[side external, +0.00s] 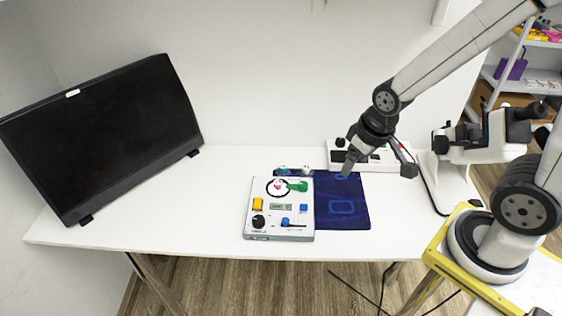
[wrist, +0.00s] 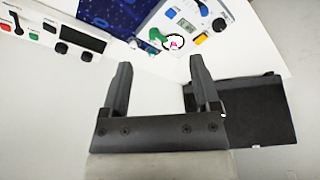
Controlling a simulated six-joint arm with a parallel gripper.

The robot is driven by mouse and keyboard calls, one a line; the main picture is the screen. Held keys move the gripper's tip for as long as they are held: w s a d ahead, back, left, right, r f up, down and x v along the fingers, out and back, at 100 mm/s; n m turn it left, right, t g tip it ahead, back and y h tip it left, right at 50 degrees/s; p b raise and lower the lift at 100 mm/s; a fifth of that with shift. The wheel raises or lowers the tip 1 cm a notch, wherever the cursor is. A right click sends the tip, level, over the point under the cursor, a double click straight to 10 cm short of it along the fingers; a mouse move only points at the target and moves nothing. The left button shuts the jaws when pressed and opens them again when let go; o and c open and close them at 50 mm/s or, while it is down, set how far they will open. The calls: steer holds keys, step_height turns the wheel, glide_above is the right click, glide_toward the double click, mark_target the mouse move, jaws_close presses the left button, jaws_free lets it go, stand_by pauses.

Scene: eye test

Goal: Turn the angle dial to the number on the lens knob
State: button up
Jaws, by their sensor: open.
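A white control box (side external: 250,237) stands on the table, also in the wrist view (wrist: 208,12). It has a round dial face (side external: 277,188) with a pink mark, a green lever (side external: 299,186), a small display (side external: 281,207), a black knob (side external: 258,221) and a blue control (side external: 286,222). Its digits are too small to read. I cannot tell which part is the angle dial or the lens knob. My gripper (side external: 378,169) is open and empty, above and to the right of the box. In the wrist view, the gripper's two fingers (wrist: 160,68) are wide apart, with the box beyond them.
A dark blue mat (side external: 352,190) lies right of the box. A white device (side external: 372,160) with a dark panel stands behind it. A white microscope (side external: 465,150) stands at the right, a large black screen (side external: 100,135) at the left. The table's front left is clear.

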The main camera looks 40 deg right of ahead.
steer(key=shift+o, duration=0.4)
steer(key=n+g, duration=0.3)
steer(key=n, duration=1.1)
glide_above(258, 219)
steer(key=f, duration=1.3)
steer(key=shift+s+d+f, duration=0.1)
steer(key=shift+d+f, duration=0.15)
steer(key=shift+f, duration=0.05)
steer(key=shift+a+f, duration=0.3)
steer(key=shift+f, duration=0.05)
steer(key=shift+f, duration=0.1)
steer(key=shift+f, duration=3.8)
